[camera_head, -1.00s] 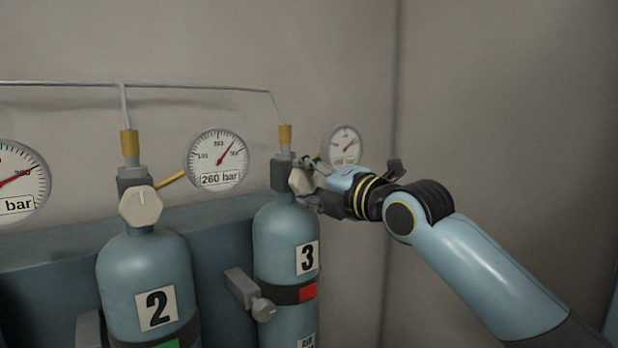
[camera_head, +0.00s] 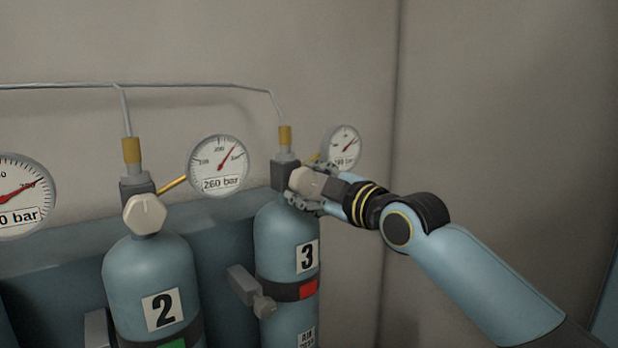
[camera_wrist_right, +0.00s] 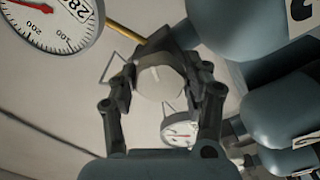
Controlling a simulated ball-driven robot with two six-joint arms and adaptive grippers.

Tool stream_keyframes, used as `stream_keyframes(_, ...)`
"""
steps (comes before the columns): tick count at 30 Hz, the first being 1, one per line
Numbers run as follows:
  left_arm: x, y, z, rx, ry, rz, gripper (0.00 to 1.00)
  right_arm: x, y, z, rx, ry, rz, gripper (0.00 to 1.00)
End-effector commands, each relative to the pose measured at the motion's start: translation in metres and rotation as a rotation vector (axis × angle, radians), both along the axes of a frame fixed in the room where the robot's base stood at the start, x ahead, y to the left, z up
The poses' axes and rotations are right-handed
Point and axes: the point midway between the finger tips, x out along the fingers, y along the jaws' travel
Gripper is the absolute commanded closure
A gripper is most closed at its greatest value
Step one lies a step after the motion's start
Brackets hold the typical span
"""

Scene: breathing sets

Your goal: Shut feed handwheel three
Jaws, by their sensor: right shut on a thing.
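Cylinder three (camera_head: 286,232) is blue, with a black 3 on a white label and a red tag on its dark band. Its pale handwheel (camera_head: 307,183) sits at the front of the dark valve block (camera_head: 284,172) on top. My right gripper (camera_head: 311,186) comes in from the right and is shut on this handwheel. In the right wrist view the handwheel (camera_wrist_right: 160,82) shows between the two dark fingers (camera_wrist_right: 166,84), with a pale line on its face. My left gripper is not in view.
Cylinder two (camera_head: 150,285) stands to the left with its own pale handwheel (camera_head: 145,214) and a green tag. A gauge (camera_head: 218,166) reading 260 bar sits between the cylinders.

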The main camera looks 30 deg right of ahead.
Motion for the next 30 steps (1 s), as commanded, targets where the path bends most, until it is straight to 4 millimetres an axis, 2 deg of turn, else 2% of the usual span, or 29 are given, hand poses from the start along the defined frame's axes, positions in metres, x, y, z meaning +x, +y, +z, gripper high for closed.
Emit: stream_keyframes(30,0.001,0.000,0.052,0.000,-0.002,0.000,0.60,-0.001,0.003,-0.002,0.957,0.138,-0.002,0.83)
